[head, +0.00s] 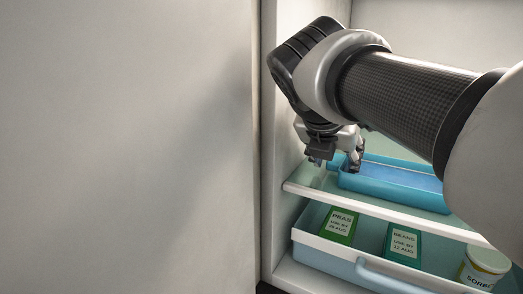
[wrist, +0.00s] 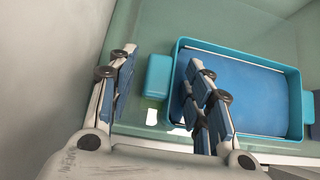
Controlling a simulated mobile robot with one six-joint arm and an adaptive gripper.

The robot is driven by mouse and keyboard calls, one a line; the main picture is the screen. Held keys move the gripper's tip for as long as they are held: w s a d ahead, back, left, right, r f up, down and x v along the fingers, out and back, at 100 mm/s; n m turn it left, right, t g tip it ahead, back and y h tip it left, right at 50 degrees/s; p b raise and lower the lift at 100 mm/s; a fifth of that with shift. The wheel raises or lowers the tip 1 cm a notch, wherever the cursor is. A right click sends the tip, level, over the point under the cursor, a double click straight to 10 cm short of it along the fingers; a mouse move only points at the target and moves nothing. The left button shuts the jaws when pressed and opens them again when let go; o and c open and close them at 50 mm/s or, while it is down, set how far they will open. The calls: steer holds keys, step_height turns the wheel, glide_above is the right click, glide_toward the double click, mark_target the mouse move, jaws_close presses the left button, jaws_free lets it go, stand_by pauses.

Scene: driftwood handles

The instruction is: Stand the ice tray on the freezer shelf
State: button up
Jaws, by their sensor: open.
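The ice tray (head: 397,189) is a shallow turquoise tray with a flat blue inside. It rests level on the pale green freezer shelf (head: 375,207) and is partly hidden by my arm in the head view. In the wrist view, the tray (wrist: 301,93) shows a tab handle (wrist: 159,76) at its left end and another at its right. My gripper (wrist: 163,60) is open, one finger left of the left tab and the other over the tray's inside. In the head view, my gripper (head: 338,161) is at the tray's left end. I cannot tell whether the fingers touch it.
Below the shelf, a pale blue drawer (head: 335,266) holds a green PEAS box (head: 339,226), a green BEANS box (head: 403,244) and a SORBET-like tub (head: 486,265). The freezer's left wall (head: 285,150) is close beside my gripper. Bare shelf (wrist: 165,22) shows behind the tray.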

steer(key=v, duration=1.2)
steer(key=shift+p, duration=0.45)
